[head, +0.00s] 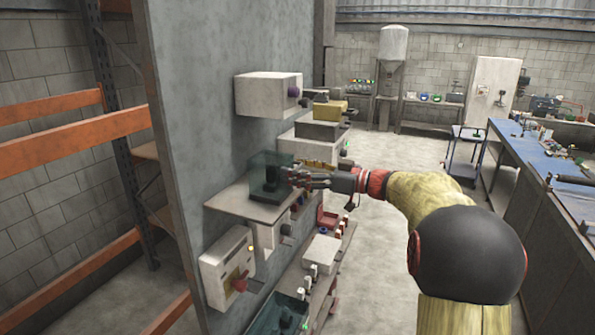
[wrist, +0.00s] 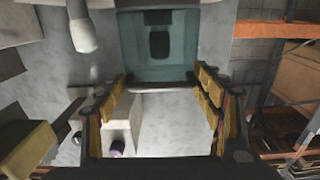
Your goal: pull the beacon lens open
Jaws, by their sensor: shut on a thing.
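The beacon lens (head: 270,172) is a teal see-through box on a pale shelf fixed to the grey wall panel. A dark part shows inside it. In the wrist view the lens (wrist: 140,60) is at the top, with a dark bar along its near edge. My gripper (head: 296,175) reaches it from the right. Its yellow-padded fingers (wrist: 160,84) stand wide apart at the two sides of that edge and are shut on the lens. The exact contact is partly hidden, and I cannot tell how far the lens is open.
A white box with a purple knob (head: 268,94) is above the lens. A pale box with a red knob (head: 228,268) is below. The shelf (head: 222,203) carries the lens. Lower shelves hold small parts.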

